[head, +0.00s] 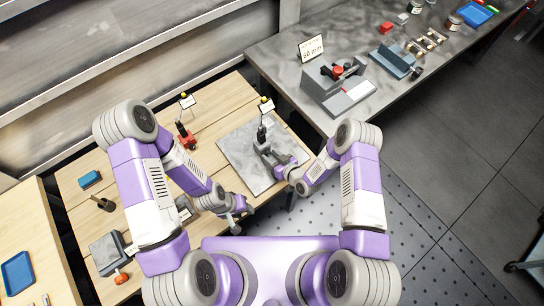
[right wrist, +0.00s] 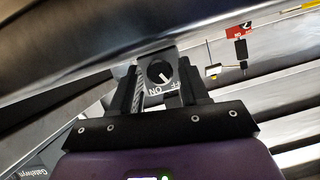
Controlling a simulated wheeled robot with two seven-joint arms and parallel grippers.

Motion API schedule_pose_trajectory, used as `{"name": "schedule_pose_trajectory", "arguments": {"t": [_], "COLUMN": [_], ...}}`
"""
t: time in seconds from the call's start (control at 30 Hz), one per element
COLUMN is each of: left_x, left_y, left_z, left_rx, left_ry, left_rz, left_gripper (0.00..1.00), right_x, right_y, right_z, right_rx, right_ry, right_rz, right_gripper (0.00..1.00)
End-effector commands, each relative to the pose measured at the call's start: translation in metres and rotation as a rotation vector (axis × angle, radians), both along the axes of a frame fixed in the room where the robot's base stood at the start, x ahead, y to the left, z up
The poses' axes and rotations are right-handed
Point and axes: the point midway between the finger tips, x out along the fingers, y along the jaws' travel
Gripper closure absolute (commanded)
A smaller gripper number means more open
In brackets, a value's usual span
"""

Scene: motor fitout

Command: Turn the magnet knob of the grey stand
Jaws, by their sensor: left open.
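The grey stand (head: 262,136) is upright on a grey stone plate on the wooden bench, partly hidden by my right gripper in the head view. Its base block (right wrist: 150,90) shows between the fingers in the right wrist view. The round black magnet knob (right wrist: 159,71) is on the face of this block, with a white mark pointing to the lower right and ON and OFF lettering beside it. My right gripper (right wrist: 158,88) has its fingers apart, one on each side of the knob; contact cannot be told. My left gripper (head: 236,222) is open and empty near the bench's front edge.
The stone plate (head: 236,150) lies under the stand. A red stand (head: 187,138) is to its left; it also shows in the right wrist view (right wrist: 240,47). A blue block (head: 90,179) and a grey vise (head: 107,252) are farther left. A grey table (head: 285,50) stands at right.

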Motion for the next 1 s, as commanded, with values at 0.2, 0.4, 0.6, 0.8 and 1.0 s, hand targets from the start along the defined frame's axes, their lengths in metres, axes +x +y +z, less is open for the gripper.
{"name": "schedule_pose_trajectory", "arguments": {"t": [0.2, 0.4, 0.6, 0.8, 1.0], "left_x": [0.000, 0.000, 0.000, 0.000, 0.000], "left_y": [0.000, 0.000, 0.000, 0.000, 0.000], "left_z": [0.000, -0.002, -0.013, -0.023, -0.024], "left_rx": [0.000, 0.000, 0.000, 0.000, 0.000], "left_ry": [0.000, 0.000, 0.000, 0.000, 0.000], "left_rz": [0.000, 0.000, 0.000, 0.000, 0.000], "left_gripper": [0.57, 0.57, 0.57, 0.57, 0.57], "right_x": [0.000, 0.000, -0.001, -0.002, -0.001], "right_y": [0.000, 0.000, 0.002, 0.003, 0.003], "right_z": [0.000, 0.000, -0.001, -0.001, 0.001], "right_rx": [0.000, -0.015, -0.135, -0.262, -0.294], "right_ry": [0.000, -0.012, -0.103, -0.195, -0.218], "right_rz": [0.000, 0.001, 0.002, 0.002, 0.001], "right_gripper": [0.89, 0.99, 0.99, 0.99, 0.99]}}
